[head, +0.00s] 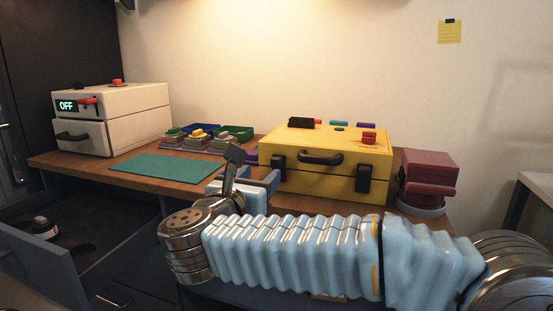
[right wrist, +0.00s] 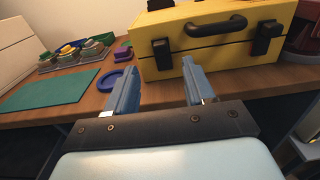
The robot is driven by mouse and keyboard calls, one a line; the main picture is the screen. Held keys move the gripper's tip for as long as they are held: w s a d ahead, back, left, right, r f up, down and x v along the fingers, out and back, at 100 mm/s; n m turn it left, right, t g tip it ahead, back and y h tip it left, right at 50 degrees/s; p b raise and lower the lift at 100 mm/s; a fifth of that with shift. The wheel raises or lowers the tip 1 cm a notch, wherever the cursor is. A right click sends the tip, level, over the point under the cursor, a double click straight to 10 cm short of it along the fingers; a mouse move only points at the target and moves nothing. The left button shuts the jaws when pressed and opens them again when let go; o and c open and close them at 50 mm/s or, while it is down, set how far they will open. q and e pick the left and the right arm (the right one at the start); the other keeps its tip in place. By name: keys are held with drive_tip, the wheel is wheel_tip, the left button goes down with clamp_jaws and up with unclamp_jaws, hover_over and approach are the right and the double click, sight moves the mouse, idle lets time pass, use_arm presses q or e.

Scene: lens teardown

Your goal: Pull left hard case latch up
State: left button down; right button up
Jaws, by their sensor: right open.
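The yellow hard case (head: 325,178) stands shut on the wooden bench, its front facing me. Its black left latch (head: 279,168) lies against the front, left of the black handle (head: 320,159). In the right wrist view, the left latch (right wrist: 162,54) shows between and beyond my fingertips. The right latch (head: 363,180) is on the other side of the handle. My right gripper (head: 248,180) is open and empty, in front of the case's left part and apart from the latch. It also shows in the right wrist view (right wrist: 160,72). My left gripper is not seen.
A white box with an OFF display (head: 122,118) stands at the left, with a green mat (head: 165,167) beside it. Small trays (head: 235,132) sit behind. A dark red box (head: 430,168) stands right of the case. An open drawer (head: 40,262) juts out at lower left.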

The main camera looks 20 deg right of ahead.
sight(275, 160)
drive_tip(key=p+x, duration=0.2)
drive_tip(key=x, duration=0.8)
